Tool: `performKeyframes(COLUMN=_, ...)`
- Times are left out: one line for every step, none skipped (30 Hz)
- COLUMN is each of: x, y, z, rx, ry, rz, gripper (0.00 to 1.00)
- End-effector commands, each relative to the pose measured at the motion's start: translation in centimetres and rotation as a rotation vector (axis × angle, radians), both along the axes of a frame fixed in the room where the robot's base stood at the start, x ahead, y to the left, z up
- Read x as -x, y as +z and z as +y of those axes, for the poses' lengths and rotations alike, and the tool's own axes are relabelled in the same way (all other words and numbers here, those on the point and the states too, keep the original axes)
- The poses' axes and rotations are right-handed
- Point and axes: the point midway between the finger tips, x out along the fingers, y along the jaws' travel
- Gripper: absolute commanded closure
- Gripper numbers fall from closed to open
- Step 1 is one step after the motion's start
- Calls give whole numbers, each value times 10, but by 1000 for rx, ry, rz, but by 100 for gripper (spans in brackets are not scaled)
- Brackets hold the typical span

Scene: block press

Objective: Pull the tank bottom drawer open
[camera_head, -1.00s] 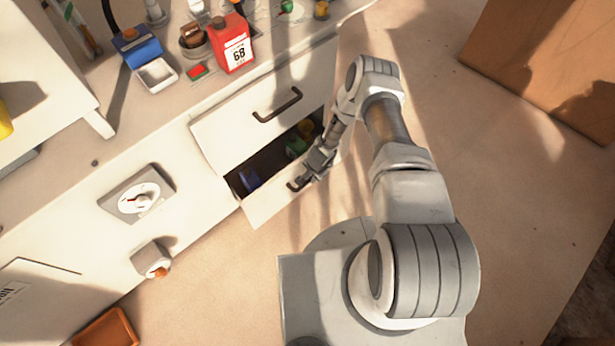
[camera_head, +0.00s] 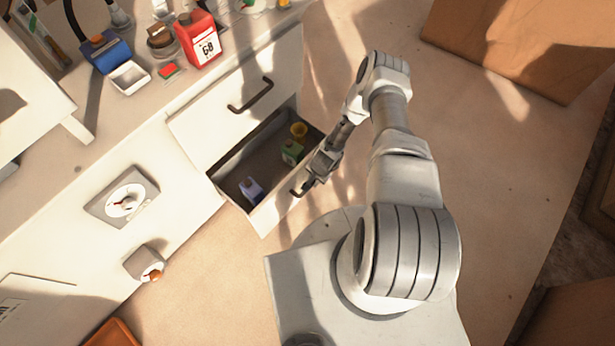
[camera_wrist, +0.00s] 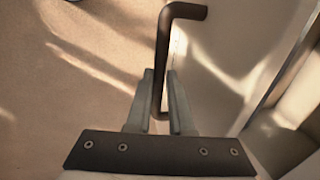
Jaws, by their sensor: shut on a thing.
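The bottom drawer (camera_head: 264,223) stands well open below a shut upper drawer. Its dark handle (camera_head: 294,192) is on the drawer front, and in the wrist view the handle (camera_wrist: 163,60) runs between my fingers. My gripper (camera_head: 308,185) is shut on this handle; its fingers (camera_wrist: 160,98) sit on either side of the bar in the wrist view. Inside the drawer are a purple-blue item (camera_head: 251,188), a green item (camera_head: 292,152) and a yellow item (camera_head: 299,130). The handle's far end is partly hidden by my gripper in the head view.
The upper drawer (camera_head: 215,135) has a dark handle. On the counter stand a red container (camera_head: 197,40) and a blue container (camera_head: 105,52). A dial (camera_head: 126,203) is on the cabinet front. A brown box (camera_head: 500,45) stands at upper right. Floor right of the arm is clear.

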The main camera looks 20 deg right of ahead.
Motion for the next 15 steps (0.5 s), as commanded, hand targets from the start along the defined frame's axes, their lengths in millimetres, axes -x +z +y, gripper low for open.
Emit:
performKeyframes(x=1, y=1, z=-2, rx=-1, ry=-1, rz=-1, gripper=100)
performKeyframes(x=2, y=1, z=-3, rx=-1, ry=-1, rz=-1, gripper=100)
performKeyframes(x=3, y=1, z=-4, rx=-1, ry=-1, rz=-1, gripper=100)
performKeyframes(x=4, y=1, z=-5, rx=-1, ry=-1, rz=-1, gripper=100)
performKeyframes(x=5, y=1, z=-5, rx=-1, ry=-1, rz=-1, gripper=100)
performKeyframes(x=5, y=1, z=-6, rx=-1, ry=0, rz=-1, gripper=100)
performKeyframes(x=5, y=1, z=-6, rx=0, ry=0, rz=-1, gripper=100)
performKeyframes(x=6, y=1, z=-6, rx=0, ry=0, rz=-1, gripper=100)
performKeyframes(x=6, y=1, z=-6, rx=0, ry=0, rz=-1, gripper=100)
performKeyframes(x=6, y=1, z=-6, rx=0, ry=0, rz=-1, gripper=100)
performKeyframes(x=6, y=1, z=-6, rx=0, ry=1, rz=-1, gripper=100)
performKeyframes(x=6, y=1, z=-6, rx=0, ry=1, rz=-1, gripper=100)
performKeyframes(x=6, y=1, z=-6, rx=0, ry=1, rz=-1, gripper=100)
performKeyframes(x=6, y=1, z=-6, rx=0, ry=0, rz=-1, gripper=100)
performKeyframes(x=6, y=1, z=-6, rx=0, ry=0, rz=-1, gripper=100)
